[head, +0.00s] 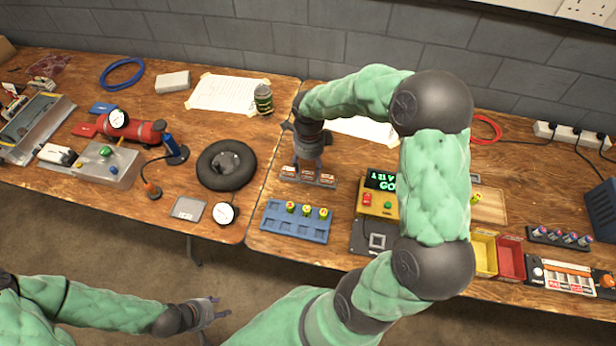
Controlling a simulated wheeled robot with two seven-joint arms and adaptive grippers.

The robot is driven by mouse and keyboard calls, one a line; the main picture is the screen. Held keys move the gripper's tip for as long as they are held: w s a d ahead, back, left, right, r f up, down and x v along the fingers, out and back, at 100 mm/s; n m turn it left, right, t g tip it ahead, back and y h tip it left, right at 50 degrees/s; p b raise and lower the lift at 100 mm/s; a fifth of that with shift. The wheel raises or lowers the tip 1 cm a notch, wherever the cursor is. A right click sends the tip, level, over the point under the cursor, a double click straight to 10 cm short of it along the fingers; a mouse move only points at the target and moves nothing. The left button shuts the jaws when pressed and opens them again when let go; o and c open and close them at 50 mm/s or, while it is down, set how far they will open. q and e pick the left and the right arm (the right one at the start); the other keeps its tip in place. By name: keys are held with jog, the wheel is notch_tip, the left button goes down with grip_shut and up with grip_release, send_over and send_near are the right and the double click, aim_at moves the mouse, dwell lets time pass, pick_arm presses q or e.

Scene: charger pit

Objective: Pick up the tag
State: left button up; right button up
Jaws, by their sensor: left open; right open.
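A dark rack (328,182) on the right table holds a row of small brown pieces with pale faces (308,174); I cannot tell whether one of these is the tag. A dark plate with a pale square marking (377,241) lies in front of the yellow box. My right gripper (306,163) is open, points down and is right above or at the rack's pieces; its fingers partly hide them. My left gripper (222,307) is open and empty, low in front of the tables over the floor.
A blue tray (285,229) with several yellow-topped cells lies in front of the rack. A yellow box with a green display (377,197) stands to the right, partly behind my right arm. A black tyre (226,165) and a gauge (224,213) lie left of the table seam.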

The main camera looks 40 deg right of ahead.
aim_at(307, 174)
jog(key=f+b, duration=0.1)
jog(key=f, duration=0.1)
jog(key=f+b, duration=0.1)
jog(key=f, duration=0.3)
jog(key=shift+w+d+f+b, duration=0.1)
jog(key=shift+w+f+b, duration=0.25)
jog(key=shift+w+b, duration=0.05)
jog(key=shift+r, duration=0.1)
jog(key=c, duration=1)
